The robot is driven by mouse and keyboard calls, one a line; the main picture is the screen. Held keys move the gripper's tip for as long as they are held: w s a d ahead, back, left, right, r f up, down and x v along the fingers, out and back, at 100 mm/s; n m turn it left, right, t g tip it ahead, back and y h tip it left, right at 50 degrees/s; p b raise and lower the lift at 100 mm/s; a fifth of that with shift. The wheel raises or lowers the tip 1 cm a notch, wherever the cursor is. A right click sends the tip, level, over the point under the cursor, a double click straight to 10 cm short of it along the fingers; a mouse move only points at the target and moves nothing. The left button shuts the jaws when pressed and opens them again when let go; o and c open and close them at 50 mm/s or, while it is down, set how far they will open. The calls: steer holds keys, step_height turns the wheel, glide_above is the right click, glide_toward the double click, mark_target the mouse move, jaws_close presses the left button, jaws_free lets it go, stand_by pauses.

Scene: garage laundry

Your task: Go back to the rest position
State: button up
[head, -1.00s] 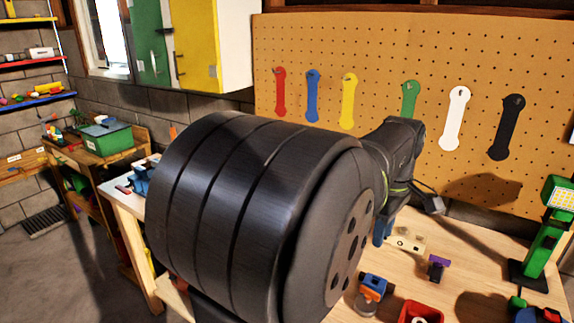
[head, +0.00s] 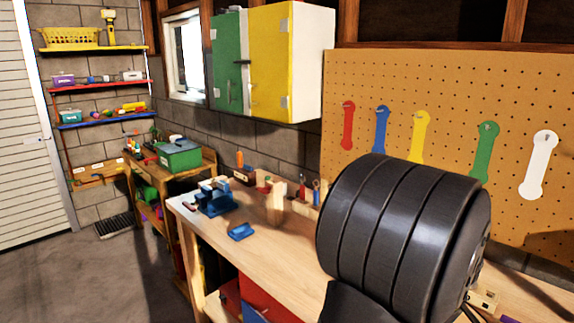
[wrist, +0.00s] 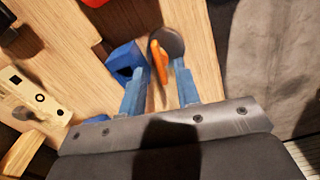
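My gripper (wrist: 160,88) shows in the wrist view with its two blue fingers apart. It is open, and nothing is clamped between the fingers. Beyond the fingertips are a blue block (wrist: 124,60), a slim orange piece (wrist: 159,62) and a dark round piece (wrist: 171,42) over the wooden surface. I cannot tell how far below the fingers they lie. In the head view my large black arm link fills the lower right, and my gripper is hidden there.
The wooden workbench (head: 270,242) carries a blue vise (head: 215,200) and a small blue part (head: 240,231). The pegboard (head: 385,82) with coloured hangers stands behind my arm. Yellow and green cabinets (head: 285,70) hang over the bench. Floor (head: 95,270) is clear at left.

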steer(key=shift+f, duration=0.8)
step_height(320, 180, up, 18)
step_height(320, 180, down, 18)
steer(key=shift+f, duration=0.1)
steer(key=m, duration=0.5)
steer(key=shift+m, duration=0.3)
steer(key=m, duration=0.5)
stand_by(0.3)
